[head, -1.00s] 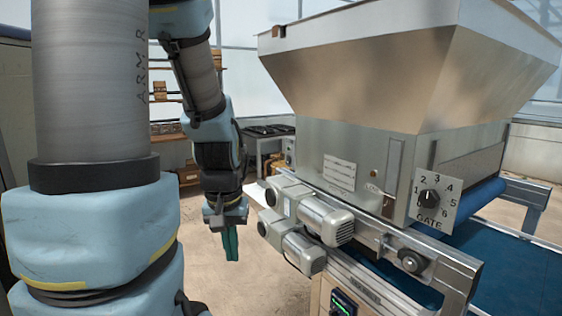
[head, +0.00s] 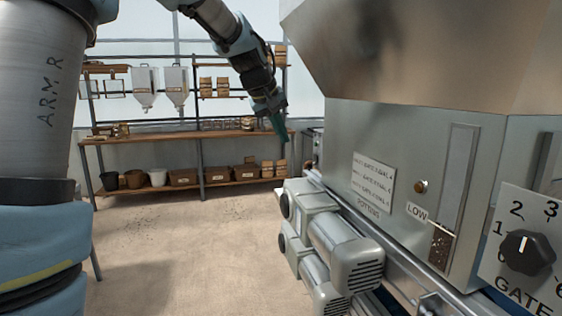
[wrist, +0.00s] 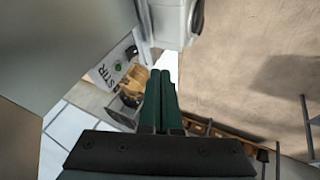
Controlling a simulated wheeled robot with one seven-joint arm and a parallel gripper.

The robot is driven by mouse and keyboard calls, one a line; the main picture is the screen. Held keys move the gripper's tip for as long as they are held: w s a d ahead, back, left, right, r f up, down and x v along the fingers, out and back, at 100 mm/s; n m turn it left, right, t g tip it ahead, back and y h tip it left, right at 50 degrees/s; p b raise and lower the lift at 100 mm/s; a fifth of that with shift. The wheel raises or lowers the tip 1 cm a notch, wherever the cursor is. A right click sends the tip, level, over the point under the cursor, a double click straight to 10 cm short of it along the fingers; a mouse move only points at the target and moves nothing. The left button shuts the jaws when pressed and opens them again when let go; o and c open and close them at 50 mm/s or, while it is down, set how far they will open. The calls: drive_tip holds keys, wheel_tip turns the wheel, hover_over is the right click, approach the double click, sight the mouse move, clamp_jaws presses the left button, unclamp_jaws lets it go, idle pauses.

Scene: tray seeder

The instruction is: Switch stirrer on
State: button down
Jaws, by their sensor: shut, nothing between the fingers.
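In the wrist view, a pale plate marked STIR (wrist: 104,74) sits at the upper left, tilted in the picture. A small green round spot (wrist: 117,66) shows on it, and a small dark part is near its upper edge; I cannot tell the switch's position. My gripper (wrist: 160,74) has its two green fingers together and empty, to the right of the plate in the picture and apart from it. In the head view my gripper (head: 279,126) hangs in the air beyond the motors, left of the hopper. The STIR plate does not show there.
The metal hopper (head: 440,60) fills the right. A GATE dial (head: 526,253) is on its front, beside a LOW window (head: 441,247) with dark soil. Grey motors (head: 345,252) stick out below. A wooden shelf bench (head: 190,138) stands behind; the floor at left is clear.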

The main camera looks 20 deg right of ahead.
drive_tip(key=shift+w+d+r, duration=0.15)
drive_tip(key=shift+w+r, duration=0.1)
drive_tip(key=shift+w, duration=0.15)
drive_tip(key=p+x, duration=0.3)
drive_tip(key=x, duration=0.7)
drive_tip(key=shift+s+d, duration=0.1)
drive_tip(key=shift+d, duration=0.1)
drive_tip(key=d, duration=0.1)
drive_tip(key=d+p, duration=0.1)
drive_tip(key=shift+s+d+p, duration=0.2)
drive_tip(key=shift+d+p, duration=0.05)
drive_tip(key=shift+p, duration=0.05)
drive_tip(key=shift+d+f, duration=0.25)
drive_tip(key=shift+d, duration=0.3)
drive_tip(key=shift+f, duration=0.1)
